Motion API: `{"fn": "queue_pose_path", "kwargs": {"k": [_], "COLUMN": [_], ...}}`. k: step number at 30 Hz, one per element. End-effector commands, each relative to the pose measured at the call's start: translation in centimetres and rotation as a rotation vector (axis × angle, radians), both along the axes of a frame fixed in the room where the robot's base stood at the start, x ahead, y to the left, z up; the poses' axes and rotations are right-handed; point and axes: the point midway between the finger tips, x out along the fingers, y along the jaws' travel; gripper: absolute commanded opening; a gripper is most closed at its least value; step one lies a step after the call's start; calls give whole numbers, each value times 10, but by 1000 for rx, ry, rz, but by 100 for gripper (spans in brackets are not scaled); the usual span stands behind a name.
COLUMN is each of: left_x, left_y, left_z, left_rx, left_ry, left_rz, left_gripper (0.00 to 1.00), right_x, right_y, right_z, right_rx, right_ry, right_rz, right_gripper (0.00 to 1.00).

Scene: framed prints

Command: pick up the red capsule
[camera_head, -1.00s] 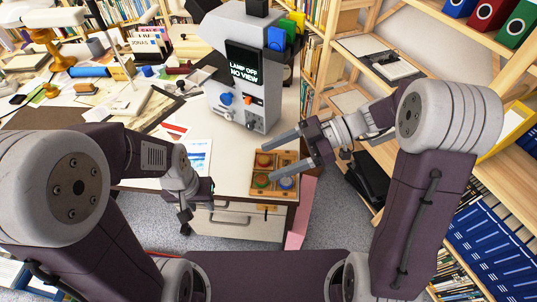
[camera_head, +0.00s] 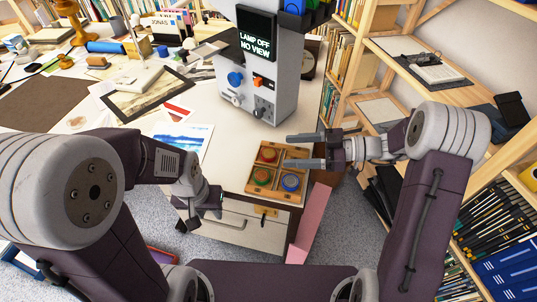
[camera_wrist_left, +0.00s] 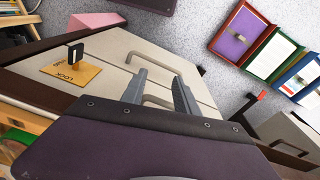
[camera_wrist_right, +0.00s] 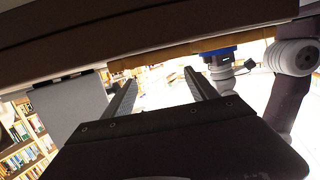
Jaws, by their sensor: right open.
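The red capsule (camera_head: 268,155) sits in the back-left compartment of a small wooden tray (camera_head: 278,196) on the desk's near right corner. A green capsule (camera_head: 261,177) and a blue one (camera_head: 290,182) sit in the front compartments. My right gripper (camera_head: 288,150) is open, with its fingers pointing left over the tray's back right part, close to the red capsule; nothing is between them. Its fingers also show apart in the right wrist view (camera_wrist_right: 160,75). My left gripper (camera_head: 212,205) is low by the drawer front; in the left wrist view (camera_wrist_left: 160,75) its fingers are apart and empty.
A grey machine (camera_head: 262,80) with a screen reading "LAMP OFF NO VIEW" stands behind the tray. Wooden shelves (camera_head: 420,70) stand on the right. A pink panel (camera_head: 310,222) is beside the desk's right edge. Papers and a framed print (camera_head: 148,95) lie to the left.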

Motion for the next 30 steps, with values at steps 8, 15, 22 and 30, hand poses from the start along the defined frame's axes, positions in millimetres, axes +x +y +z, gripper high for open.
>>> {"fn": "queue_pose_path", "kwargs": {"k": [8, 15, 22, 30], "left_x": [0, 0, 0, 0], "left_y": [0, 0, 0, 0], "left_z": [-8, -9, -9, -9], "left_rx": [0, 0, 0, 0], "left_ry": [0, 0, 0, 0], "left_rz": [0, 0, 0, 0], "left_gripper": [36, 36, 36, 36], "right_x": [6, 7, 7, 7], "right_y": [35, 50, 50, 50], "right_z": [-13, -14, -14, -14], "right_rx": [0, 0, 0, 0], "right_ry": [2, 1, 1, 1], "right_rz": [5, 0, 0, 0], "right_gripper": [67, 67, 36, 1]}}
